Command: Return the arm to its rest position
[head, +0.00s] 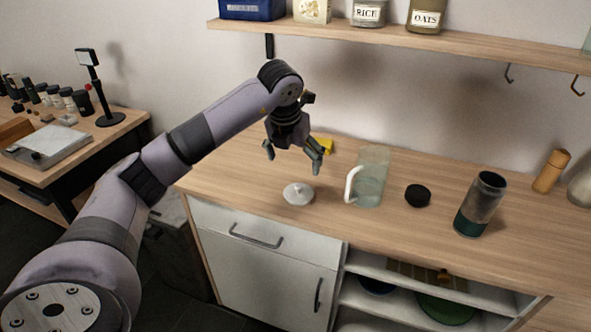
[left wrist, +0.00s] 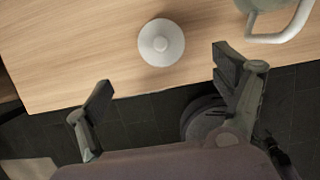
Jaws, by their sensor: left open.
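My left gripper (head: 293,155) is open and empty above the left part of the wooden counter (head: 240,185). Its spread fingers also show in the left wrist view (left wrist: 165,95). A white round lid with a knob (head: 298,194) lies on the counter below the gripper, apart from it. The lid also shows in the left wrist view (left wrist: 161,42), beyond the fingertips. My left arm reaches in from the lower left of the head view. My right gripper is in neither view.
A glass pitcher with a white handle (head: 371,178) stands right of the lid. Further right are a black cap (head: 418,195), a dark jar (head: 480,205) and a wooden mill (head: 551,171). A shelf (head: 400,37) with containers hangs above. A side table (head: 98,140) stands left.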

